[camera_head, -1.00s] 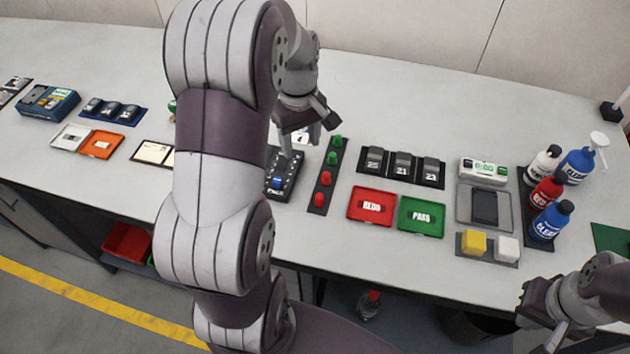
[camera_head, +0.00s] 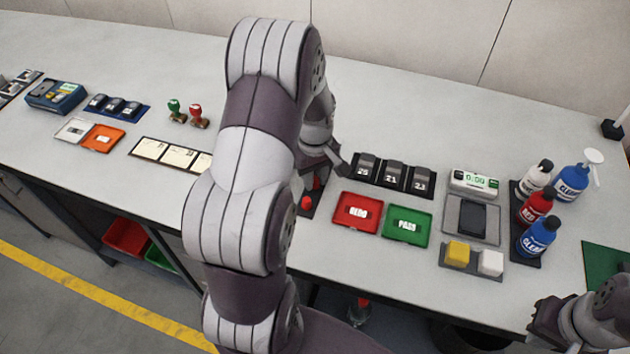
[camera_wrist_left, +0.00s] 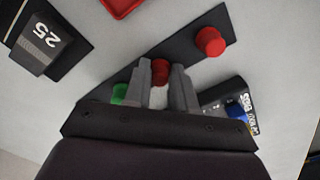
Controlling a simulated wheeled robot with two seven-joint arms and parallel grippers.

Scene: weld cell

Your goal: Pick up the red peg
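A dark strip board (camera_wrist_left: 190,52) holds red and green pegs in a row. In the left wrist view one red peg (camera_wrist_left: 160,72) stands between the two fingertips of my left gripper (camera_wrist_left: 162,78), which look parted on either side of it; firm contact is not visible. The other red peg (camera_wrist_left: 210,41) stands clear near the board's end. A green peg (camera_wrist_left: 119,93) is partly hidden beside a finger. In the head view the red pegs (camera_head: 306,203) show beside my left arm, which hides part of the board. My right gripper (camera_head: 543,318) is at the lower right, away from the pegs.
A dark device with a blue button (camera_wrist_left: 237,110) lies close beside the board. A red tray (camera_head: 358,212), green tray (camera_head: 407,226) and black numbered blocks (camera_head: 392,176) stand to the right. Bottles (camera_head: 537,236) stand further right. The back of the table is clear.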

